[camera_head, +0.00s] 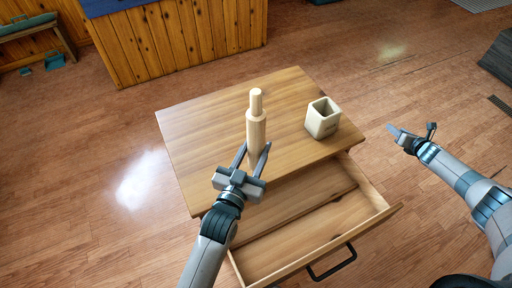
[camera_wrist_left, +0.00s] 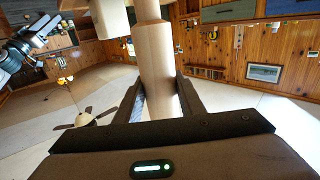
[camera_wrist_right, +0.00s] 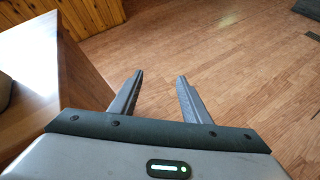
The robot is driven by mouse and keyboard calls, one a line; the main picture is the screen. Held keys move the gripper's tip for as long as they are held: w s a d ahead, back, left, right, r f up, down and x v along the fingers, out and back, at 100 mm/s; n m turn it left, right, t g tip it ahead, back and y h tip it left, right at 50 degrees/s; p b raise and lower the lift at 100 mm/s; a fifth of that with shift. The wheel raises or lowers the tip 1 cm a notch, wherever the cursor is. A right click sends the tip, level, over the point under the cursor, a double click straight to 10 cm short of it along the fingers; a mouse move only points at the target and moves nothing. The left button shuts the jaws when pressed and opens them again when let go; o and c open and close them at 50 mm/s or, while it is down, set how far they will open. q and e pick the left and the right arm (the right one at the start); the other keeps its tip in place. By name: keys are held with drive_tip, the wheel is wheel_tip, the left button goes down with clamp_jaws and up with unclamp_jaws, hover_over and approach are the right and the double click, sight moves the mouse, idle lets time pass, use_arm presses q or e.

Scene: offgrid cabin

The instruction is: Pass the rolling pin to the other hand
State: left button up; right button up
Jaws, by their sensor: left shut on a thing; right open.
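The light wooden rolling pin (camera_head: 256,122) is upright in the head view, above the wooden table. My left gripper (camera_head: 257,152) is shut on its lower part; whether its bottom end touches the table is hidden. In the left wrist view the rolling pin (camera_wrist_left: 157,65) stands between the fingers of the left gripper (camera_wrist_left: 160,100). My right gripper (camera_head: 398,132) is off the table's right side, apart from the rolling pin. In the right wrist view the right gripper (camera_wrist_right: 158,82) is open and empty, with the floor behind it.
The wooden table (camera_head: 195,125) has an open, empty-looking drawer (camera_head: 300,240) at its front. A beige square cup (camera_head: 322,118) stands on the table's right part, between the rolling pin and my right gripper. A wood-panelled counter (camera_head: 180,40) is behind. Floor is clear around the right gripper.

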drive_tip(key=s+d+f+m+g+h, duration=0.2)
drive_tip(key=s+d+f+m+g, duration=0.15)
drive_tip(key=s+f, duration=0.75)
drive_tip(key=s+d+f+m+g+h, duration=0.1)
drive_tip(key=s+f+m+g, duration=0.15)
drive_tip(key=s+f, duration=0.65)
drive_tip(key=s+d+f+m+g+h, duration=0.1)
drive_tip(key=s+d+f+m+g, duration=0.15)
drive_tip(key=s, duration=1.35)
drive_tip(key=s+f+m+g+h, duration=0.15)
drive_tip(key=s+f+m, duration=0.35)
drive_tip(key=s, duration=0.7)
drive_tip(key=s+a+f+m+g+y, duration=0.1)
drive_tip(key=s+a+f+m, duration=0.1)
drive_tip(key=s+a+f, duration=0.3)
drive_tip(key=s+a+f+m+y, duration=0.1)
drive_tip(key=s+a+f+m, duration=0.2)
drive_tip(key=s+a, duration=0.4)
drive_tip(key=s+a+f+m+y, duration=0.2)
drive_tip(key=a+m, duration=0.3)
drive_tip(key=a, duration=1)
drive_tip(key=s+a+f+m+y, duration=0.2)
drive_tip(key=a+m, duration=0.4)
drive_tip(key=a, duration=0.9)
drive_tip(key=shift+s+a+f, duration=0.4)
drive_tip(key=shift+s+f, duration=0.25)
drive_tip(key=shift+s, duration=0.1)
